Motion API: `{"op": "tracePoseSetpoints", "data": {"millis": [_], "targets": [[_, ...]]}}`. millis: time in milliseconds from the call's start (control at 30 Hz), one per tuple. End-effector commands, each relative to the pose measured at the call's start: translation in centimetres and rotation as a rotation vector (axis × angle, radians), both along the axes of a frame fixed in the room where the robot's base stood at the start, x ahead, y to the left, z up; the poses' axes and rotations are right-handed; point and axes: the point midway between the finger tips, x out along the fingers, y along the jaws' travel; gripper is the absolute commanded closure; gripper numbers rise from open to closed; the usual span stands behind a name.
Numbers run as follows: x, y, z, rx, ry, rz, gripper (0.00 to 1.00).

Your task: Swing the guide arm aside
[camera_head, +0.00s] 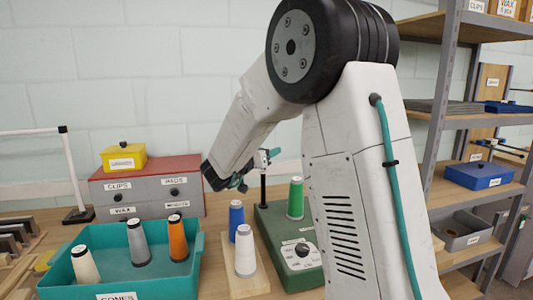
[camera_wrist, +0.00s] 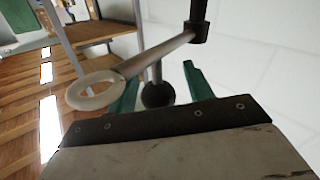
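The guide arm (camera_wrist: 155,55) is a grey rod with a pale ring eye (camera_wrist: 95,90) at its left end in the wrist view. Its other end joins a dark clamp on a post (camera_wrist: 197,30). A dark ball knob (camera_wrist: 158,95) on a short stem hangs from the rod. My gripper (camera_wrist: 160,78) has its two green fingers apart, one on each side of the knob, with gaps visible. In the head view the gripper (camera_head: 240,181) is beside the black post (camera_head: 263,185) of the green machine (camera_head: 275,225). My arm hides part of the machine.
A teal bin (camera_head: 120,285) with several cones stands at the left. Behind are grey drawers (camera_head: 150,195) with a yellow box (camera_head: 123,159). A shelf rack (camera_head: 450,120) is at the right.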

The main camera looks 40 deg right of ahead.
Motion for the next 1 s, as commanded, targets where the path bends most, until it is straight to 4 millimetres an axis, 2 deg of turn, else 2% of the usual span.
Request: {"op": "tracePoseSetpoints", "data": {"millis": [167, 400, 600, 1000], "targets": [[-0.3, 1.0, 0.0, 0.001, 0.001, 0.001, 0.48], [-1.6, 4.8, 0.0, 0.001, 0.0, 0.004, 0.48], [-2.3, 6.9, 0.0, 0.0, 0.0, 0.0, 0.48], [-2.5, 7.3, 0.0, 0.0, 0.0, -0.001, 0.48]]}}
